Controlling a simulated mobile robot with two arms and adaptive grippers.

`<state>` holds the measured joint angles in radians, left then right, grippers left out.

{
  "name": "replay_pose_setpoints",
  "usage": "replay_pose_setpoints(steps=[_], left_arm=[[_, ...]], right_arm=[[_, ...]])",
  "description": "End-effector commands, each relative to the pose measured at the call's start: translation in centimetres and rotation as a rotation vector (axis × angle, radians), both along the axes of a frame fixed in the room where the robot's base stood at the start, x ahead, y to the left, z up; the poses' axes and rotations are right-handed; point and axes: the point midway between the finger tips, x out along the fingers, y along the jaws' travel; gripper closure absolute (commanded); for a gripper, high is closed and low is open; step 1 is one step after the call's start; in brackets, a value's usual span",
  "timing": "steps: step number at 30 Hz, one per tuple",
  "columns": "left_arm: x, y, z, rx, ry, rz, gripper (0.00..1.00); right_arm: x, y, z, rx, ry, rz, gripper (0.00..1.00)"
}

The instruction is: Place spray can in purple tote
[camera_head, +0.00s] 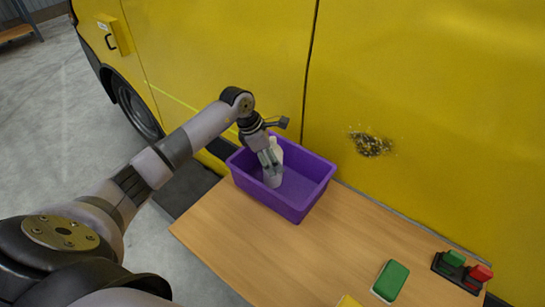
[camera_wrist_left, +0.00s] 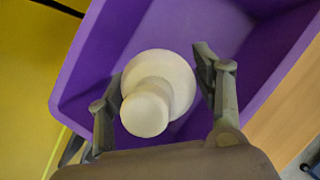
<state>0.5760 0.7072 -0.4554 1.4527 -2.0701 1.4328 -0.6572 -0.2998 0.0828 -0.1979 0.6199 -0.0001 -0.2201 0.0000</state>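The spray can (camera_head: 277,148), white with a rounded cap, stands roughly upright inside the purple tote (camera_head: 312,205), towards its left end. In the left wrist view I look down on the can (camera_wrist_left: 160,85), cap nearest me, with the tote's purple wall (camera_wrist_left: 95,65) around it. My left gripper (camera_head: 270,168) reaches down into the tote from above. Its two fingers (camera_wrist_left: 160,85) stand apart on either side of the can, with a gap of purple showing on the right side. The gripper looks open. My right gripper is not in view.
The tote sits on a wooden table (camera_head: 255,255) beside a yellow vehicle (camera_head: 430,70) with a dark scuffed patch. A green-topped block (camera_head: 390,281) and a black holder with green and red pieces (camera_head: 459,272) lie at the right. The table's middle is clear.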

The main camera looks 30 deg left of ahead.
Motion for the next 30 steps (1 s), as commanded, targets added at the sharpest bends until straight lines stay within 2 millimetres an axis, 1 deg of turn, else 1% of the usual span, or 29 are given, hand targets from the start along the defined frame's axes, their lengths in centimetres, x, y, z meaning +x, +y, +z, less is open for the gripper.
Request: replay_pose_setpoints(steps=[3,10,14,15,17,27,30], left_arm=[[0.0,0.0,0.0,0.0,0.0,0.0,0.31],[0.0,0.0,0.0,0.0,0.0,0.0,0.31],[0.0,0.0,0.6,-0.001,-0.001,0.0,0.31],[0.0,0.2,0.8,0.0,-0.003,0.001,0.31],[-0.2,0.6,1.5,0.002,-0.004,0.001,0.31],[-1.9,2.8,8.2,0.003,-0.004,0.001,0.31],[-2.3,3.2,9.7,0.002,-0.004,0.001,0.31]], right_arm=[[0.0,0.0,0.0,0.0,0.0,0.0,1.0],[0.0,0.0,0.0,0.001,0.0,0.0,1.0],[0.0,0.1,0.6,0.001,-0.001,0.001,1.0],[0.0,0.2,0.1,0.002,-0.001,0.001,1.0],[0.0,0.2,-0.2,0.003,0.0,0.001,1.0],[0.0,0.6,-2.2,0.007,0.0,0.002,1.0],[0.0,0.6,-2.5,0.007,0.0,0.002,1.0]])
